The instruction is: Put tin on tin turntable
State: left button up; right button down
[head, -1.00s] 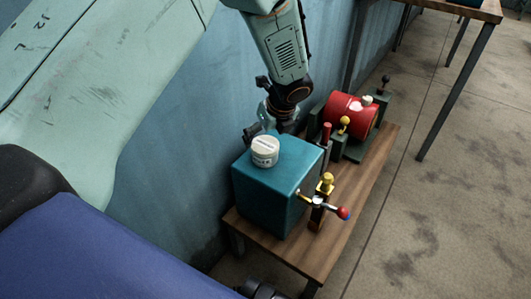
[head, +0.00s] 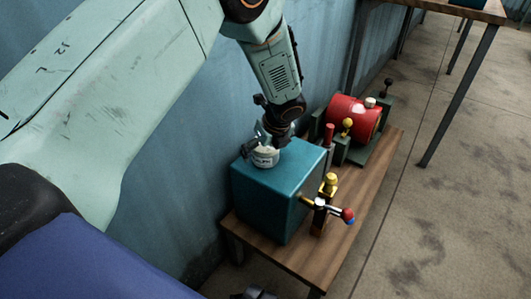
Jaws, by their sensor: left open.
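A small round white tin (head: 265,157) with a dark band of print stands on top of a teal box (head: 262,192), near its back left edge. My left gripper (head: 264,146) is open and reaches down from above at the tin. Its fingers are beside and partly over the tin's top. I cannot tell whether they touch it. No turntable can be made out in this view.
A blue wall runs along the left. Another table (head: 462,10) is at the top right.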

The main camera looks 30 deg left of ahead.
pick_arm(q)
jog(key=c, duration=1.6)
notch_tip(320, 180, up, 10)
jog(key=p, duration=0.5)
jog(key=shift+p, duration=0.3)
jog(key=shift+c, duration=0.3)
jog(key=shift+s+n+g+y, duration=0.3)
jog(key=shift+n, duration=0.8)
jog(key=s+d+n+g+h+p, duration=0.15)
jog(key=s+d+n+g, duration=0.3)
jog(key=s+n, duration=0.9)
jog(key=s+d+r+n+g+h+p, duration=0.2)
jog(key=s+d+r+n+p, duration=0.2)
jog(key=r+n, duration=0.3)
jog(key=shift+s+d+r+n+h+p, duration=0.25)
jog(key=shift+s+d+n+h+p, duration=0.25)
jog(key=shift+n, duration=0.55)
